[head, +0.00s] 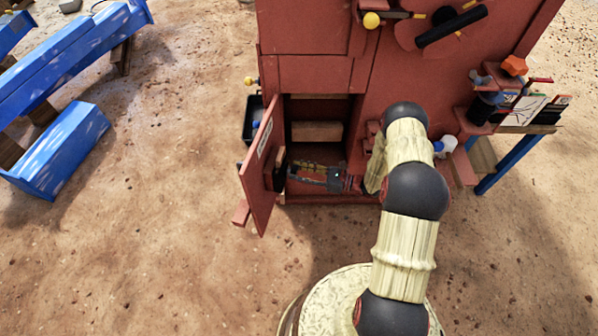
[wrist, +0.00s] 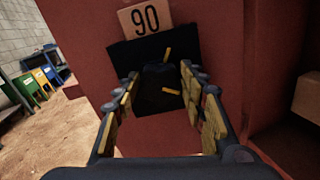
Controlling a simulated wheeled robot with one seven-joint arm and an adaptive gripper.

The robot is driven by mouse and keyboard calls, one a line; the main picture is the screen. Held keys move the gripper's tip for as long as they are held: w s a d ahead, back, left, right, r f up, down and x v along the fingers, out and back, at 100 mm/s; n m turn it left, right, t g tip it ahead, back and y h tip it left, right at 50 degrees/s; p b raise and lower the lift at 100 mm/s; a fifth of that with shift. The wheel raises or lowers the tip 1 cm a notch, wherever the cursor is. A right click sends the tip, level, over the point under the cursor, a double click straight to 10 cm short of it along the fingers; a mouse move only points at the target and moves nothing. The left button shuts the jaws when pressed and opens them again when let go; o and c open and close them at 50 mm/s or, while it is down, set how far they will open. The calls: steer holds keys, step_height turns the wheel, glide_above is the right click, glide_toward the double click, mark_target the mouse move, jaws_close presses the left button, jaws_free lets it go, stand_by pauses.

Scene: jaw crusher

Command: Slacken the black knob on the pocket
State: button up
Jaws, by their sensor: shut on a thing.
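The black pocket (wrist: 125,52) sits on the red door (head: 259,180) under a plate marked 90 (wrist: 145,18). The black knob (wrist: 158,76) shows in the wrist view at the pocket's front, with small yellow marks by it; its outline blends into the dark pocket. My gripper (wrist: 160,82) faces the pocket squarely, its yellow-padded fingers on either side of the knob and shut on it. In the head view my gripper (head: 298,178) reaches left to the door's inner side, and the knob is too small to make out.
The door stands open beside a red cabinet (head: 318,75) with an open compartment (head: 318,108). A side shelf (head: 530,128) with tools stands at right. Blue benches (head: 75,60) lie at left. The sandy ground at front left is clear.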

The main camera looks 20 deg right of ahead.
steer(key=c, duration=0.3)
steer(key=shift+n, duration=0.3)
steer(key=shift+c, duration=0.2)
steer(key=n+b, duration=0.1)
steer(key=n, duration=0.2)
steer(key=shift+s+n, duration=0.1)
steer(key=shift+n, duration=0.3)
steer(key=n, duration=0.3)
steer(key=shift+s+a+f+n+b, duration=0.1)
steer(key=shift+n+b, duration=0.2)
steer(key=shift+b, duration=0.05)
steer(key=n+b, duration=0.1)
steer(key=n, duration=0.3)
steer(key=shift+f+n, duration=0.1)
steer(key=shift+n, duration=0.2)
steer(key=shift+s+a+f+n+b, duration=0.1)
steer(key=shift+n+b, duration=0.3)
steer(key=shift+n, duration=0.65)
steer(key=shift+s+n+b, duration=0.1)
steer(key=shift+n+b, duration=0.3)
steer(key=shift+n, duration=0.65)
steer(key=o, duration=1.2)
steer(key=shift+c, duration=0.2)
